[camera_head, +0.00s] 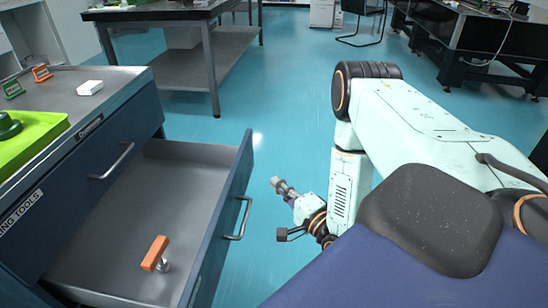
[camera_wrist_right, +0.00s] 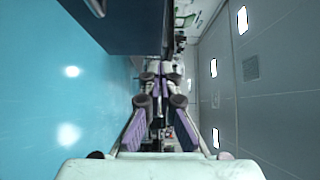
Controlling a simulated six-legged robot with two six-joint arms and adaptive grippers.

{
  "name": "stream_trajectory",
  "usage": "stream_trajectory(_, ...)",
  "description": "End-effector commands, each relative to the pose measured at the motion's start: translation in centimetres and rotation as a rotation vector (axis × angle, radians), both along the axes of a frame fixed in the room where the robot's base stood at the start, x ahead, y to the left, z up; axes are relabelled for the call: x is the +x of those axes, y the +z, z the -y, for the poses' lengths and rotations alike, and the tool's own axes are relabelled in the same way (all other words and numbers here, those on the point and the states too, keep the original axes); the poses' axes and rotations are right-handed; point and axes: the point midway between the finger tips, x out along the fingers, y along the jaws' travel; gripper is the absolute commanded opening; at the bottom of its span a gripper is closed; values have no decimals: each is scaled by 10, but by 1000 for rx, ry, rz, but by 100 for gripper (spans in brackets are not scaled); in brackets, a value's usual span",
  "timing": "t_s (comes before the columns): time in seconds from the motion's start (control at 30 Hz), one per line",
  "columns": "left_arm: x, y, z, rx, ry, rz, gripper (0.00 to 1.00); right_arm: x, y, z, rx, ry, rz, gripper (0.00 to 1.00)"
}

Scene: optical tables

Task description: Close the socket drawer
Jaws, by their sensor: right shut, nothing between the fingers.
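The dark blue drawer (camera_head: 225,205) stands pulled out of the cabinet at the left in the head view. Its front has a metal bar handle (camera_head: 243,218) facing right. Inside lies a tool with an orange handle (camera_head: 155,253). My right gripper (camera_head: 279,185) is shut and empty, to the right of the drawer front and handle, apart from them. In the right wrist view my shut fingers (camera_wrist_right: 165,72) show in the middle, with a dark blue front at the upper left. My left gripper is not in view.
The cabinet top (camera_head: 60,92) holds a green tray (camera_head: 30,140), a white block (camera_head: 90,88) and small orange and green pieces. A closed drawer with a handle (camera_head: 115,162) is above the open one. A grey table (camera_head: 205,50) stands behind. Blue floor (camera_head: 285,110) is clear between.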

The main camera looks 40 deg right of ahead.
Motion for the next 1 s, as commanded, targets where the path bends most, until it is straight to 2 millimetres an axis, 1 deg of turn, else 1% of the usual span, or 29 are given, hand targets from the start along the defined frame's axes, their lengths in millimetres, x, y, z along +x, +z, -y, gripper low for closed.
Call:
stream_trajectory(0.03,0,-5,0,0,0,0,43,12,-1,0,-2,3,6,0)
stream_trajectory(0.37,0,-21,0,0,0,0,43,75,-1,2,-2,5,4,0)
stream_trajectory(0.4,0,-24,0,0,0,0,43,81,-2,-4,-2,10,2,0)
stream_trajectory(0.5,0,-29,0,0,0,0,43,91,-2,-14,-2,8,1,0)
stream_trajectory(0.67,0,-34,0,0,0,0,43,101,-1,-22,-2,6,-1,0)
stream_trajectory(1.0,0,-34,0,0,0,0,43,104,0,-24,-1,3,-1,0)
